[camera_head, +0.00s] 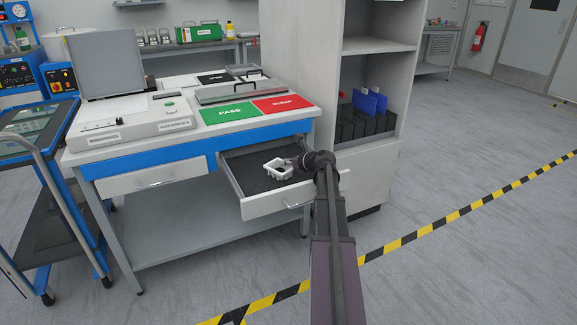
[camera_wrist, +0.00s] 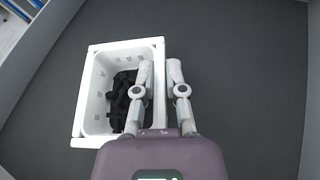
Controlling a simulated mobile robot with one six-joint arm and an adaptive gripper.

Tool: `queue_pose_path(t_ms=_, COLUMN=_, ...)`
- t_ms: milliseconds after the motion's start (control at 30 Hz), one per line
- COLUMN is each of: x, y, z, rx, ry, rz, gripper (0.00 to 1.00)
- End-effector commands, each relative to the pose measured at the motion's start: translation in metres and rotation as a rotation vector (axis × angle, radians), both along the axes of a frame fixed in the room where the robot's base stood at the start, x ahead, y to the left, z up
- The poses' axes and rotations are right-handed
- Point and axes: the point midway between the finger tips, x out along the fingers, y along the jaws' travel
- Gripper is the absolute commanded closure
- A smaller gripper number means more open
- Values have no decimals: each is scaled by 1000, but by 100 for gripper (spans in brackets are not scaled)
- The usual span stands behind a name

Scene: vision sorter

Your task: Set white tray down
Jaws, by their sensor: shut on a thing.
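The white tray (camera_head: 268,170) is in or just above the open drawer (camera_head: 262,210) of the workbench. In the wrist view the white tray (camera_wrist: 84,100) is a rectangular open box with slotted walls and several black parts inside. My gripper (camera_wrist: 160,70) is shut on its right wall, one finger inside and one outside. In the head view my gripper (camera_head: 297,162) reaches the tray from the right. I cannot tell whether the tray's bottom touches the dark drawer floor (camera_wrist: 240,90).
The drawer floor right of the tray is bare. Green PASS (camera_head: 231,113) and red SCRAP (camera_head: 283,104) mats lie on the bench above. A grey cabinet (camera_head: 368,180) stands close right of the drawer. A cart (camera_head: 45,175) stands at the left.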

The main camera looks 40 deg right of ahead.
Motion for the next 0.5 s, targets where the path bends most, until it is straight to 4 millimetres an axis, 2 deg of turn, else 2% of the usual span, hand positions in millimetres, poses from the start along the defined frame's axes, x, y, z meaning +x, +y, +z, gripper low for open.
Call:
queue_pose_path(t_ms=467, x=0, y=0, z=-4, rx=0, ry=0, rz=0, gripper=100)
queue_pose_path(t_ms=500, x=0, y=0, z=-4, rx=0, ry=0, rz=0, gripper=79)
